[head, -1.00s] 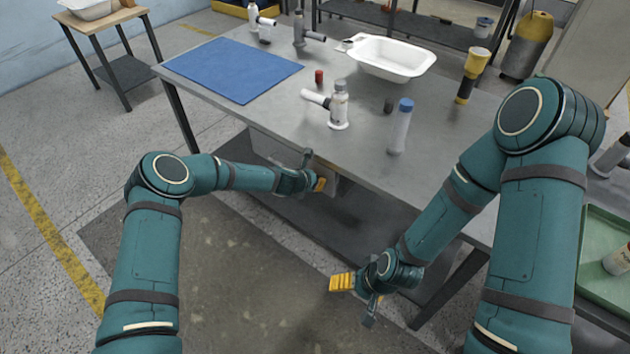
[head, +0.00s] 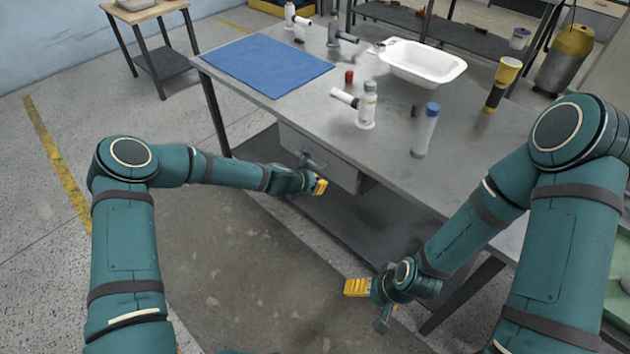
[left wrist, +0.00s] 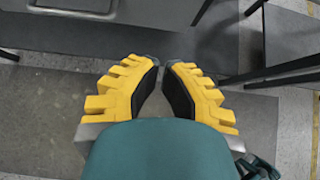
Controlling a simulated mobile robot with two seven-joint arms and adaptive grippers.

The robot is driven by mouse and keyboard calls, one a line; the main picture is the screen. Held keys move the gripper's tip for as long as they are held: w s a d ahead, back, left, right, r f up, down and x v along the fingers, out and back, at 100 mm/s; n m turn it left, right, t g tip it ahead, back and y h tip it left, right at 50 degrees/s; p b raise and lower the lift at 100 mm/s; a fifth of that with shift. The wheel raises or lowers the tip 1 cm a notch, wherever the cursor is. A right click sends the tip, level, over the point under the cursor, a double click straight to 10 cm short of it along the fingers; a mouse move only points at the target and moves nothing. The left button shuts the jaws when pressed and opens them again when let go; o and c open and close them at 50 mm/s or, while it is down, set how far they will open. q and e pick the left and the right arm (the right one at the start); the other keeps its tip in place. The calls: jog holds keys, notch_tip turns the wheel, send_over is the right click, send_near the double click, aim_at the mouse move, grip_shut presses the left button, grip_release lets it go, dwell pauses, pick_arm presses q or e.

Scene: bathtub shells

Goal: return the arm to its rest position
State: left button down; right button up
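My left arm (head: 122,235) comes in from the left, with its elbow bent and its forearm level in front of the workbench. My left gripper (head: 320,186) is below the bench top, near the bench's front side. In the left wrist view its yellow fingers (left wrist: 161,64) nearly meet at the tips, with nothing held between them. My right arm (head: 565,250) is bent on the right. My right gripper (head: 357,287) hangs low over the floor, pointing left; its finger gap cannot be made out.
The grey workbench (head: 300,110) carries a blue mat (head: 267,65), a white basin (head: 422,63), a capped bottle (head: 425,132), a white fitting (head: 366,105) and a yellow-black torch (head: 502,84). A side table (head: 150,12) stands back left. Floor at the left is clear.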

pick_arm(q)
jog(key=shift+s+a+r, duration=0.2)
jog(key=shift+s+a, duration=0.05)
jog(key=s+a+f+m+g, duration=0.1)
jog(key=s+m+g, duration=0.1)
jog(key=s+m, duration=0.7)
jog(key=s+a+f+m+g+y, duration=0.1)
jog(key=s+a+m+g, duration=0.1)
jog(key=s+m, duration=0.6)
jog(key=s+a+f+m+g+y, duration=0.1)
jog(key=s+m+g, duration=0.1)
jog(key=s+m, duration=0.7)
jog(key=s, duration=0.5)
jog(key=shift+a+f+m, duration=0.2)
jog(key=shift+m, duration=0.1)
jog(key=shift+s, duration=0.1)
